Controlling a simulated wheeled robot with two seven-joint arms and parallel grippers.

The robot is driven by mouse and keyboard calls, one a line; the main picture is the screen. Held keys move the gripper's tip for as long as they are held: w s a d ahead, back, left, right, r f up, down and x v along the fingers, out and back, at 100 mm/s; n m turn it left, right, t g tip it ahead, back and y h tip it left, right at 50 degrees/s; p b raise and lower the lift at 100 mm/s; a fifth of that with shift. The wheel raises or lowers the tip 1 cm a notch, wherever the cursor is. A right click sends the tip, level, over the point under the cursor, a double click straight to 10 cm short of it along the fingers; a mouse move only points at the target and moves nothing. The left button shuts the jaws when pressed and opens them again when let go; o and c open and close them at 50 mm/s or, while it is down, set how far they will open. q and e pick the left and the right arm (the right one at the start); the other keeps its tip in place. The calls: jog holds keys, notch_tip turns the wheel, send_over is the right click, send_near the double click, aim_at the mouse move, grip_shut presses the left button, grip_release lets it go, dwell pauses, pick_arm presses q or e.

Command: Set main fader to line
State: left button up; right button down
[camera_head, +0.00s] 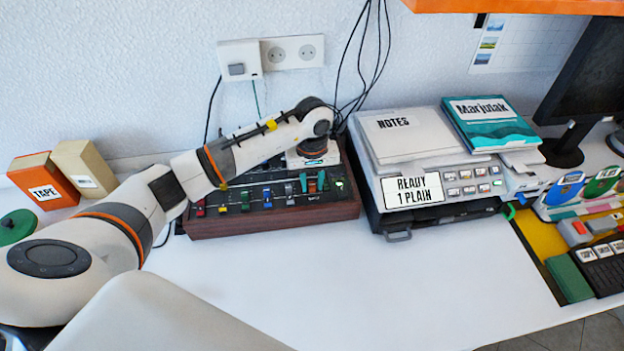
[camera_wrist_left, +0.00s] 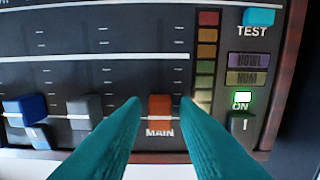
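The mixer (camera_head: 270,221) is a dark panel in a wooden frame on the desk, with several coloured faders. Its main fader (camera_wrist_left: 160,108) has an orange-red cap, low in its slot above the word MAIN in the left wrist view. A white line (camera_wrist_left: 95,57) crosses the fader slots farther up the panel, above the cap. My left gripper (camera_head: 312,183) points down at the mixer. Its two teal fingers are apart, one on each side of the main fader's cap; I cannot tell whether they touch it. My right gripper is not in view.
A grey fader (camera_wrist_left: 84,107) and a blue fader (camera_wrist_left: 25,108) sit left of the main fader. A lit green ON light (camera_wrist_left: 242,97) and a teal TEST button (camera_wrist_left: 258,16) are to the right. A printer (camera_head: 437,165) stands right of the mixer. The front desk is clear.

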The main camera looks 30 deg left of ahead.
aim_at(310, 177)
pick_arm(q)
grip_shut()
jog(key=w+a+b, duration=0.2)
jog(key=b, duration=0.1)
jog(key=shift+w+f, duration=0.2)
jog(key=shift+w, duration=0.15)
jog(key=shift+w+a+r, duration=0.1)
jog(key=shift+w+a, duration=0.1)
jog(key=shift+w, duration=0.05)
jog(key=shift+r, duration=0.1)
jog(key=shift+o, duration=1.5)
grip_release()
jog(key=shift+r, duration=0.1)
